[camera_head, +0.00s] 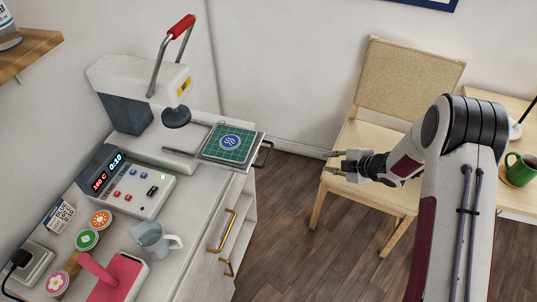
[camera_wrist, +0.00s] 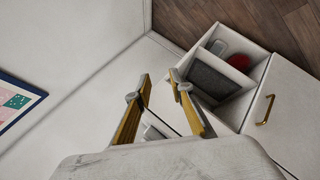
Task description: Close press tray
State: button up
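The press tray (camera_head: 257,149) is slid out to the right of the white heat press (camera_head: 139,79) on the cabinet top. It carries a green gridded mat (camera_head: 211,148) with a round blue-and-white patch (camera_head: 231,142) on it. Its dark handle (camera_head: 270,153) faces right, beyond the cabinet edge. The press's red-tipped lever (camera_head: 181,26) stands raised. My gripper (camera_head: 328,163) is to the right of the handle, apart from it, in front of the chair. Its fingers are spread and empty; they also show apart in the wrist view (camera_wrist: 159,81). I cannot clearly make out the tray in the wrist view.
The wooden chair (camera_head: 408,80) is behind my gripper. An open compartmented drawer (camera_wrist: 263,65) shows in the wrist view. Space between handle and gripper is clear.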

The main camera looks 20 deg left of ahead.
jog(key=s+a+r+n+g+y, duration=0.2)
jog(key=s+a+n+y, duration=0.2)
jog(key=a+n, duration=0.25)
jog(key=n+g+y, duration=0.4)
jog(key=n, duration=0.2)
send_near(268, 155)
jog(key=x, duration=0.2)
jog(key=shift+w+a+f, duration=0.1)
jog(key=shift+w+f, duration=0.15)
jog(key=shift+x, duration=3.95)
jog(key=shift+c, duration=0.5)
grip_shut()
